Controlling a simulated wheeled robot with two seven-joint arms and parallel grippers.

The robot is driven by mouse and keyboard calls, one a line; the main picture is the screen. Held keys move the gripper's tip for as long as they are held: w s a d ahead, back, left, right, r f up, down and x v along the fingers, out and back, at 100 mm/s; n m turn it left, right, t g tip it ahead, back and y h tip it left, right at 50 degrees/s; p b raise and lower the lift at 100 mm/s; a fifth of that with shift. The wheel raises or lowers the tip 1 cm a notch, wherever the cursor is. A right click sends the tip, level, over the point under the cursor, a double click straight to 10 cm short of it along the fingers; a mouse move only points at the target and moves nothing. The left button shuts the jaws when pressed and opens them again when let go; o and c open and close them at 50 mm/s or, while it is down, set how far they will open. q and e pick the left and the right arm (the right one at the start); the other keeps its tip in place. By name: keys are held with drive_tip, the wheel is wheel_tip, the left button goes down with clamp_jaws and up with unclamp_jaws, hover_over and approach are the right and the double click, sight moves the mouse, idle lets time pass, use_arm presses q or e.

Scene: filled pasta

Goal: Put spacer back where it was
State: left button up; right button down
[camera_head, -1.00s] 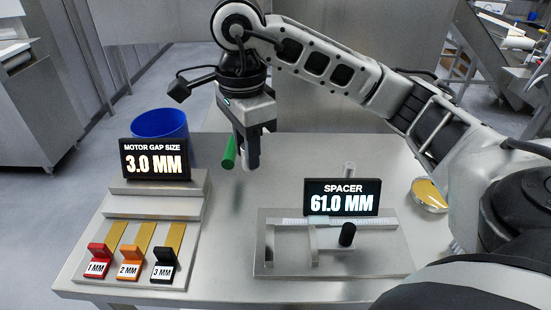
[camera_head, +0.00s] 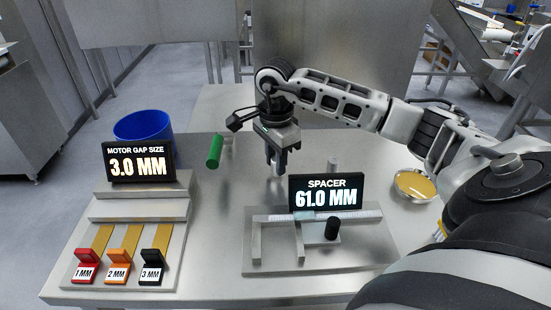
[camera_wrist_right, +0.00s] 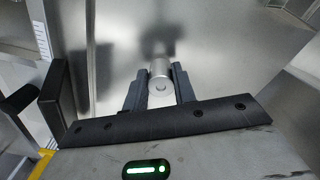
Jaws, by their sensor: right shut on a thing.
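My right gripper (camera_head: 276,168) is above the steel table, behind and left of the SPACER display (camera_head: 326,192), which reads 61.0 MM. In the right wrist view its fingers (camera_wrist_right: 157,88) are shut on a silver cylinder (camera_wrist_right: 160,75), seemingly the spacer. In the head view the fingers largely hide this cylinder. The measuring fixture (camera_head: 258,262), with a scale and a black knob (camera_head: 332,228), lies in front. A grey upright cylinder (camera_head: 332,163) shows behind the display. My left gripper is not in view.
A green cylinder (camera_head: 214,151) and a blue bin (camera_head: 143,125) are on the left. The MOTOR GAP SIZE display (camera_head: 139,163) reads 3.0 MM, above red, orange and black gauges. A round dish (camera_head: 415,186) is at right. The table between bin and displays is mostly clear.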

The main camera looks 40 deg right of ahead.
drive_tip(key=shift+f, duration=0.3)
drive_tip(key=shift+f, duration=0.15)
drive_tip(key=c, duration=1.1)
unclamp_jaws()
drive_tip(key=shift+c, duration=0.2)
wheel_tip(320, 180, up, 12)
drive_tip(key=shift+b, duration=0.4)
